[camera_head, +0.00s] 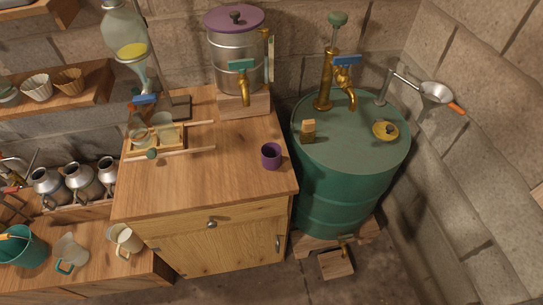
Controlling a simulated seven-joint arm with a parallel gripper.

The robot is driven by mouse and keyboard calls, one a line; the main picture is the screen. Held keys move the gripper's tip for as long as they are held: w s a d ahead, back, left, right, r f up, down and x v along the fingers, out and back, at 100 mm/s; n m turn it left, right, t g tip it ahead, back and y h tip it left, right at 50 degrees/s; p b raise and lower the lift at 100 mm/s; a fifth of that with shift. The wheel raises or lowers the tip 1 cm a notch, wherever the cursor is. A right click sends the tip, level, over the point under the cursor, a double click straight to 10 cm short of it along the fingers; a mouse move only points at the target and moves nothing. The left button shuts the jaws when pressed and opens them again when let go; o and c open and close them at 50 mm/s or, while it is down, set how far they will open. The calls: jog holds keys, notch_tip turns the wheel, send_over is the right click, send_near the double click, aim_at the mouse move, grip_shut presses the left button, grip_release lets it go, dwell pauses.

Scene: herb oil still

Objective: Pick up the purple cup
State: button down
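The purple cup (271,156) stands upright on the wooden cabinet top (215,175), near its right edge. Its dark opening faces up and it looks empty. Nothing touches it. My gripper is not in view.
A green drum (350,150) with brass taps is to the right. The cabinet top around the cup is clear.

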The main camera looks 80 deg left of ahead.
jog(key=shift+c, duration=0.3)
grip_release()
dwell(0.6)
